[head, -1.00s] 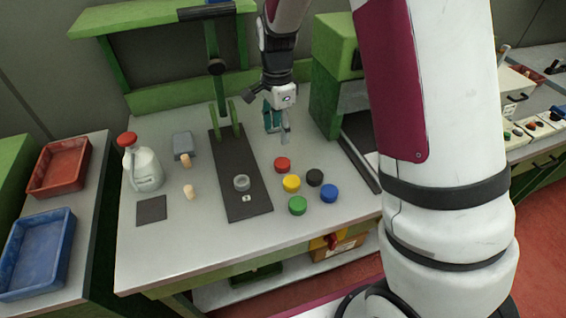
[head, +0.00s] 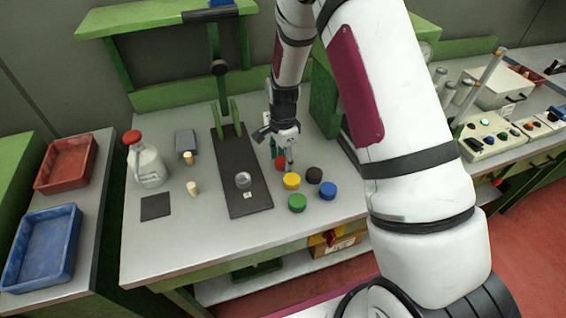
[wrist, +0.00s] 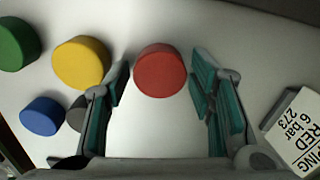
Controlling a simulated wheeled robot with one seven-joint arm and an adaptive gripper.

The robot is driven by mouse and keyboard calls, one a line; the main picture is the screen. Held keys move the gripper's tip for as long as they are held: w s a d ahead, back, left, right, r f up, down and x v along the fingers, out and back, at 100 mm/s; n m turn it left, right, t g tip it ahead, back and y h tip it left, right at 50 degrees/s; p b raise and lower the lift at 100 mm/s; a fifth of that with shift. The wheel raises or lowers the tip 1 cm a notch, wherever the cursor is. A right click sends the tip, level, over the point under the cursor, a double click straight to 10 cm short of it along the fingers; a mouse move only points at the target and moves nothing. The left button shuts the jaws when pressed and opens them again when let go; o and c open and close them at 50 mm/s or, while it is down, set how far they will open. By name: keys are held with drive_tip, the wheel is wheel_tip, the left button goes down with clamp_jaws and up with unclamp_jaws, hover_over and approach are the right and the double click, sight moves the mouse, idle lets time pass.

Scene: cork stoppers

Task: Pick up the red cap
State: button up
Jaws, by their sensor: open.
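The red cap (wrist: 160,70) lies on the light table top and shows between my two open fingers in the wrist view, a little ahead of the fingertips. My gripper (wrist: 160,98) is open and empty, with a teal-padded finger on each side. In the head view my gripper (head: 285,158) is down over the red cap (head: 281,163) and partly covers it. I cannot tell from the frames whether the fingers reach down to the cap's height.
Yellow (head: 291,181), black (head: 314,175), green (head: 297,202) and blue (head: 328,190) caps stand close by. A white bottle (head: 148,166) stands farther left. A labelled block (wrist: 297,128) is right in the wrist view.

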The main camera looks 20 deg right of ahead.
drive_tip(key=shift+f, duration=0.2)
drive_tip(key=c, duration=0.6)
drive_tip(key=shift+o, duration=0.2)
drive_tip(key=shift+r, duration=0.2)
